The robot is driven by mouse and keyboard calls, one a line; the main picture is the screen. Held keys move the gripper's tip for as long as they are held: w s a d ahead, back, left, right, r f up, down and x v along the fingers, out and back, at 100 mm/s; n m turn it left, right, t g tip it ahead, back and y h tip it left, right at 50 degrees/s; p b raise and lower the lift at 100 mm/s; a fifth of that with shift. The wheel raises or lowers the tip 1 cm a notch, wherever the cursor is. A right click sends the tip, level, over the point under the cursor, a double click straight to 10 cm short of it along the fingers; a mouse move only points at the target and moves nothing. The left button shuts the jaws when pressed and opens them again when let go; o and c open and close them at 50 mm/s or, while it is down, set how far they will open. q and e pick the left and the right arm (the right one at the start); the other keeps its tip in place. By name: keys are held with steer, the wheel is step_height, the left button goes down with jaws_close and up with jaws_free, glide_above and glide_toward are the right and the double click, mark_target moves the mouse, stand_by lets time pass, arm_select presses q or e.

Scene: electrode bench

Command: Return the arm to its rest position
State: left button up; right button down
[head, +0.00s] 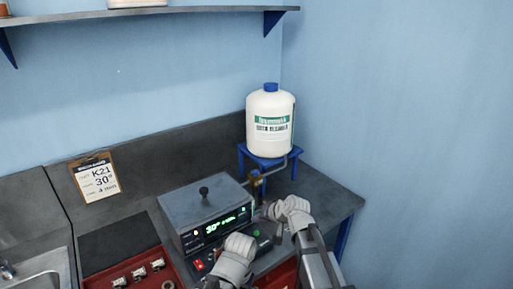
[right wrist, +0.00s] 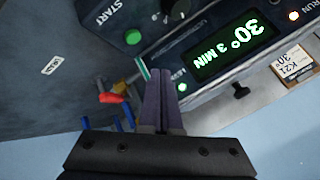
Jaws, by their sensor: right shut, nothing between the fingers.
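My right arm reaches in from the bottom right in the head view. Its gripper (head: 266,209) is small there, near the right end of the grey bath unit (head: 203,205). In the right wrist view the dark fingers (right wrist: 160,74) are together and empty, near the unit's lit panel and a valve with a red handle (right wrist: 110,97). My left arm is low in the middle of the head view, in front of the unit; its fingers cannot be made out.
A white bottle with a blue cap (head: 270,124) stands on a blue stand (head: 268,158) behind the right gripper. A red tray (head: 128,272) with small parts lies left of the unit. A clipboard (head: 96,179) leans at the back left. A sink (head: 45,272) is at far left.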

steer(key=s+d+f+n+g+h, duration=0.1)
steer(key=s+d+f+g+h, duration=0.1)
steer(key=s, duration=0.6)
steer(key=s+d+f+n+g+h, duration=0.1)
steer(key=s+f+g+h, duration=0.1)
steer(key=s, duration=0.6)
steer(key=s+d+f+n+g+h, duration=0.2)
steer(key=s+g+h, duration=0.1)
steer(key=s, duration=0.6)
steer(key=shift+d, duration=0.3)
